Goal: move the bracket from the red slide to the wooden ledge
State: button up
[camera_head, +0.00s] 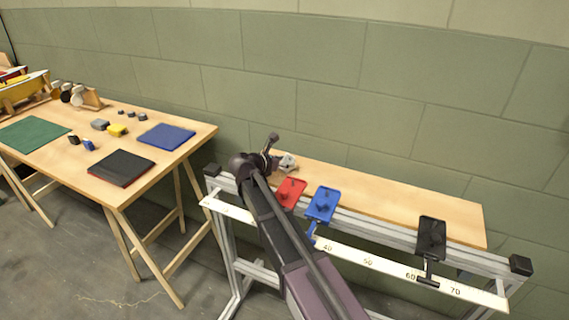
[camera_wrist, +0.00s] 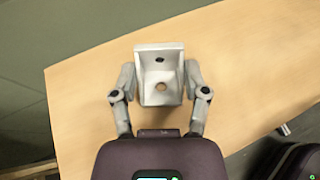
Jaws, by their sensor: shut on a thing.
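The bracket (camera_wrist: 160,78) is a light grey angle piece with holes. In the wrist view it sits between the two fingers of my gripper (camera_wrist: 159,88), which are shut on its sides. The wooden ledge (camera_wrist: 230,65) is behind it in that view. In the head view the bracket (camera_head: 288,163) is at the ledge's left end, and my gripper (camera_head: 279,160) is beside it. I cannot tell whether the bracket touches the ledge (camera_head: 385,193). The red slide (camera_head: 291,191) is in front of the ledge, with a small dark red part on it; my arm passes close to its left.
A blue slide (camera_head: 322,204) and a black slide (camera_head: 431,238) stand along the white scale rail (camera_head: 385,268). The ledge's middle and right are clear. A wooden table (camera_head: 70,165) with mats and small blocks is at left. A green block wall (camera_head: 330,80) rises behind.

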jog(key=shift+f, duration=0.15)
jog(key=o, duration=1.1)
jog(key=shift+o, duration=0.2)
jog(key=shift+r, duration=0.2)
jog(key=shift+s+a+r+p, duration=0.25)
jog(key=shift+s+a+p, duration=0.05)
jog(key=shift+s+a, duration=0.1)
jog(key=p+v, duration=0.4)
jog(key=v, duration=0.6)
jog(key=shift+s+a, duration=0.25)
jog(key=shift+s, duration=0.05)
jog(key=shift+r, duration=0.1)
